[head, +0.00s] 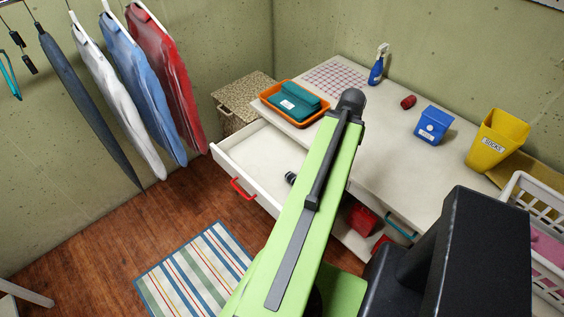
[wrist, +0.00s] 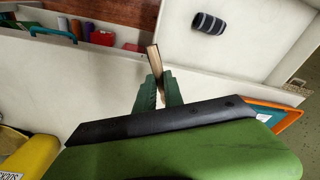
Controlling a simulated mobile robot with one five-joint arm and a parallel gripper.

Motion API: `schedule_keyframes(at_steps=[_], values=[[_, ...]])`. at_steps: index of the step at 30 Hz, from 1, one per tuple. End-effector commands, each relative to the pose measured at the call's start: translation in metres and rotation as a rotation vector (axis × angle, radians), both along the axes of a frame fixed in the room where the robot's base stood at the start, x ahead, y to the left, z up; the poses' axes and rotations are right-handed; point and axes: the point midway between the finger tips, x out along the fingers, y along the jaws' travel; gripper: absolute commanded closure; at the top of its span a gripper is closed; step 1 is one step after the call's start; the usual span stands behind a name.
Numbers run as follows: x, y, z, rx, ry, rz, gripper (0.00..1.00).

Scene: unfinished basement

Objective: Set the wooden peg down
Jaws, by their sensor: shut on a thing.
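The wooden peg (wrist: 154,61) shows in the wrist view, a thin light-brown piece with a darker side. My gripper (wrist: 158,84) is shut on its lower end, and the peg sticks out beyond the green fingertips, tilted slightly. The peg appears in front of the white furniture near the open drawer's wall; its height above anything is unclear. In the head view my green arm hides the gripper and the peg.
The open white drawer (head: 250,150) holds a dark ribbed roll (wrist: 208,23). An orange tray (head: 267,96) with teal cloth (head: 297,104), a blue box (head: 433,125), a spray bottle (head: 377,66) and a yellow bin (head: 494,140) stand on the white tabletop (head: 390,165). Hanging clothes (head: 140,80) are at left.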

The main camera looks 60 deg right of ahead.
Motion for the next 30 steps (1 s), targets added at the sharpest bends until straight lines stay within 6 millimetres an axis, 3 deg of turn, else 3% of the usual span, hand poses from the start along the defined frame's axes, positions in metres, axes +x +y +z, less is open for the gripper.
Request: schedule_keyframes(at_steps=[5, 12, 15, 18, 26, 30], values=[[0.007, 0.0, -0.018, 0.005, 0.001, 0.083, 1.0], [0.067, 0.014, -0.09, 0.015, 0.004, 0.632, 1.0], [0.091, 0.022, -0.114, 0.01, 0.001, 0.87, 1.0], [0.107, 0.028, -0.125, 0.004, -0.003, 1.03, 1.0], [0.121, 0.033, -0.131, -0.002, -0.004, 1.109, 1.0], [0.153, 0.041, -0.156, -0.002, -0.003, 1.111, 1.0]])
